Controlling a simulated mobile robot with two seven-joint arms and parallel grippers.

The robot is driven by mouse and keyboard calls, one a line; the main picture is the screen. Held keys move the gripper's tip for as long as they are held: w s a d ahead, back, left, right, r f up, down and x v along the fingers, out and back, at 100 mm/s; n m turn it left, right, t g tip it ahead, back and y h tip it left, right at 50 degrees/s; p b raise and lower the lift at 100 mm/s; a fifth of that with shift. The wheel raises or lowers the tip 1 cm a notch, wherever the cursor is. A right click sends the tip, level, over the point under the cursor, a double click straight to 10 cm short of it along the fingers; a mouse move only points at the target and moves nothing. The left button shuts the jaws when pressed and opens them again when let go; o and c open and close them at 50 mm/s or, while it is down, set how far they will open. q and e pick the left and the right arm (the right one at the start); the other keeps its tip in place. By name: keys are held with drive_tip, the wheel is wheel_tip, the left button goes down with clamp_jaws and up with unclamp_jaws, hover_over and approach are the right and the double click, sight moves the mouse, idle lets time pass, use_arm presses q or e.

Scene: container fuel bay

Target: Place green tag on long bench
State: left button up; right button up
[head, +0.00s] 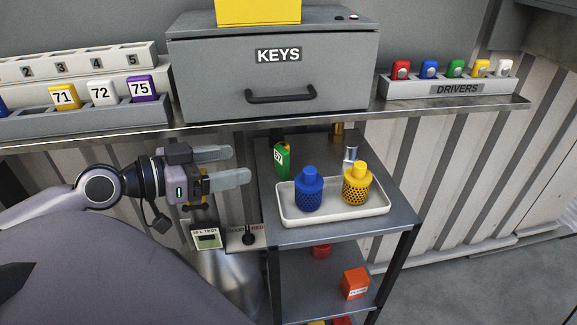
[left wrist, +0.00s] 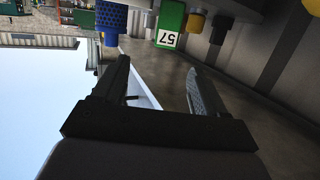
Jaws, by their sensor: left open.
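The green tag (head: 282,159), marked 57, stands at the back left of the small cart's top shelf (head: 330,237). In the left wrist view the green tag (left wrist: 171,20) shows ahead of the fingers. My left gripper (head: 239,164) is open and empty, pointing right, to the left of the tag and apart from it. Its two fingers also show in the left wrist view (left wrist: 158,67). The long grey bench (head: 235,125) runs across behind the cart, higher than the cart top. My right gripper is in neither view.
A white tray (head: 347,216) on the cart holds a blue bottle (head: 308,190) and a yellow bottle (head: 357,186). On the bench are a KEYS box (head: 335,80), a numbered tag rack (head: 60,122) at left and a DRIVERS rack (head: 430,91) at right.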

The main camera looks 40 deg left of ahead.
sight(278, 152)
use_arm(q)
drive_tip(key=shift+w+a+p+x, duration=0.1)
drive_tip(key=shift+a+p+x, duration=0.15)
drive_tip(key=shift+x, duration=0.95)
drive_tip(key=shift+w+a+p+x, duration=0.1)
drive_tip(key=shift+p+x, duration=0.15)
drive_tip(key=shift+x, duration=0.9)
drive_tip(key=shift+a+p+x, duration=0.2)
drive_tip(key=shift+p+x, duration=0.05)
drive_tip(key=shift+x, duration=3.45)
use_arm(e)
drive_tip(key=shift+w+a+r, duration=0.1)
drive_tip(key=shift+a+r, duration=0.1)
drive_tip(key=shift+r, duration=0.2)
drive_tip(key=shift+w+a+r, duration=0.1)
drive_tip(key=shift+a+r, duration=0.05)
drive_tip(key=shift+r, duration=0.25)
use_arm(q)
drive_tip(key=shift+r, duration=0.15)
drive_tip(key=c, duration=1.1)
drive_tip(key=shift+c, duration=0.2)
